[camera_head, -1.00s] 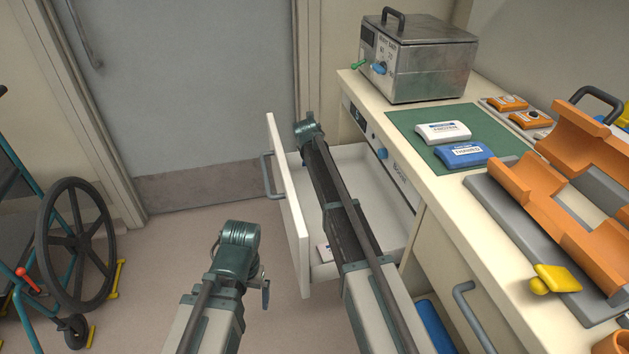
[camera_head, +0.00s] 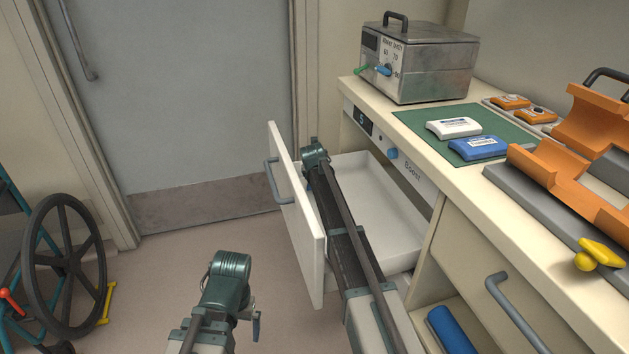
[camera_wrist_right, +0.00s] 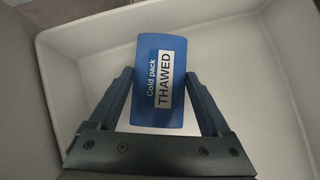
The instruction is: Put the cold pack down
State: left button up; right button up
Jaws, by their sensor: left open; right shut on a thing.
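The cold pack (camera_wrist_right: 161,56) is a blue block with a white label reading THAWED, seen in the right wrist view. My right gripper (camera_wrist_right: 158,84) is shut on it, one finger along each side. The pack is over the white tray-like inside of the drawer (camera_wrist_right: 255,60); I cannot tell whether it touches the floor. In the head view my right arm reaches down into the open drawer (camera_head: 385,190), and its gripper and the pack are hidden. My left gripper (camera_head: 254,320), at the lower left over the floor, is open and shows only partly.
On the counter, a white pack (camera_head: 453,127) and a blue pack (camera_head: 477,148) lie on a green mat (camera_head: 415,119). A metal box (camera_head: 430,72) stands behind them. An orange splint-like holder (camera_head: 560,165) is at right. A wheelchair (camera_head: 62,255) stands at left.

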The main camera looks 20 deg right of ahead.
jog(key=shift+f+b, duration=0.5)
jog(key=shift+b, duration=0.05)
jog(key=shift+f, duration=0.1)
jog(key=o, duration=1.5)
